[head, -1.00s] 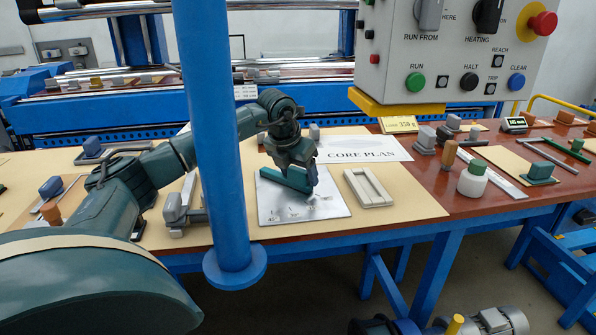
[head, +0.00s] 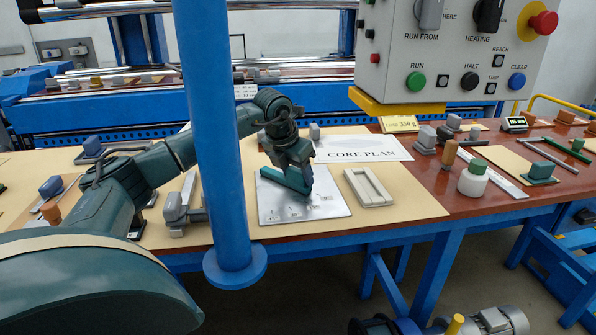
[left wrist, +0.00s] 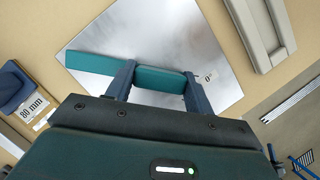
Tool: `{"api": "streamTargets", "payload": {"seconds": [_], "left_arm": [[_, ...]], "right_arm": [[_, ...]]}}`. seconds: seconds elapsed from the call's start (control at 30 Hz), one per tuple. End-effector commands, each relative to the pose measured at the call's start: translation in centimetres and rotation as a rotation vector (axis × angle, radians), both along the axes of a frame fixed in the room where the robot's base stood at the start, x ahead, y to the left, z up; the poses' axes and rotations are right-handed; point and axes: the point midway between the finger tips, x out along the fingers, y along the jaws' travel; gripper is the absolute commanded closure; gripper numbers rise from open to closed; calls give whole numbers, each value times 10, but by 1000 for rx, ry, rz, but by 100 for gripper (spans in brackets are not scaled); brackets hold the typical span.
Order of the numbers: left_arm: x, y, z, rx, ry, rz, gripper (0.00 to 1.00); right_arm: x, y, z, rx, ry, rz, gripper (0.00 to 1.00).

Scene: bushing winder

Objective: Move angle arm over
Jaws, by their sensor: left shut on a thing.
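A teal bar, which looks like the angle arm (head: 283,180), lies slanted over a shiny metal plate (head: 320,209) on the table. My left gripper (head: 304,185) is shut on it near its right end. In the left wrist view my left gripper (left wrist: 160,88) has a finger on each side of the teal bar (left wrist: 100,64), whose longer free part sticks out to the left over the metal plate (left wrist: 175,30). I cannot tell whether the bar touches the plate. My right gripper is not in view.
A pale frame-shaped block (head: 369,188) lies right of the plate, and the CORE PLAN sheet (head: 362,149) lies behind it. A blue post (head: 215,130) stands in front of my left arm. A control box (head: 455,50) hangs over the back.

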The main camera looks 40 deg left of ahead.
Motion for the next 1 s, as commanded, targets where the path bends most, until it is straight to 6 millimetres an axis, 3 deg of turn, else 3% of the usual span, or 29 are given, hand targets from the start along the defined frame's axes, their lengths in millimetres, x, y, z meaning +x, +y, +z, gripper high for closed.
{"api": "streamTargets", "payload": {"seconds": [0.6, 1.0], "left_arm": [[-39, 7, 1, 1, -3, -381, 88], [-47, 10, 2, 0, -5, -465, 88]], "right_arm": [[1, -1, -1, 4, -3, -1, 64], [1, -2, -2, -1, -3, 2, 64]]}}
